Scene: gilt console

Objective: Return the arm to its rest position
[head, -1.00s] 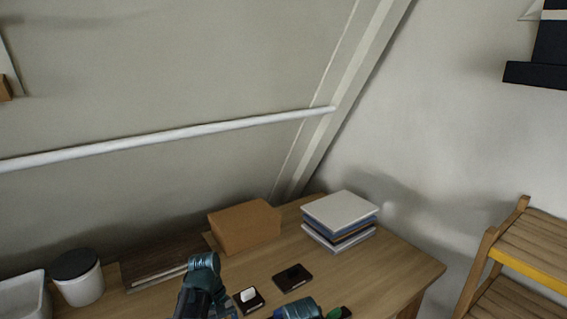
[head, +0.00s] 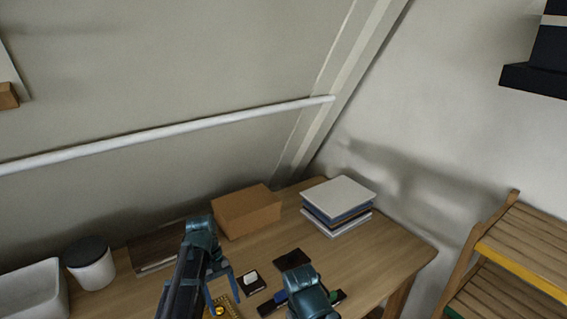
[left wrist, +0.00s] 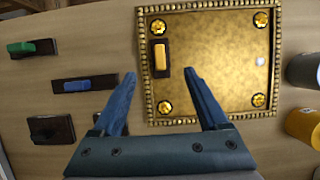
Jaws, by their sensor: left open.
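My left arm comes in from the left in the head view. Its gripper (head: 222,284) is open and empty above the front of the wooden desk. In the left wrist view its two blue fingers (left wrist: 164,92) stand wide apart, with a gold beaded plate (left wrist: 215,75) beyond them. The plate bears a yellow switch (left wrist: 161,57) and corner screws. The plate's edge also shows in the head view (head: 232,305), partly hidden by my arm. A teal part of my right arm shows at the bottom of the head view, but its fingers do not.
Several small dark panels lie beside the plate, with a blue switch (left wrist: 76,86), a green switch (left wrist: 21,48) and a white switch (head: 251,277). A cardboard box (head: 247,211), a stack of books (head: 338,199) and a lidded white jar (head: 92,270) stand farther back.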

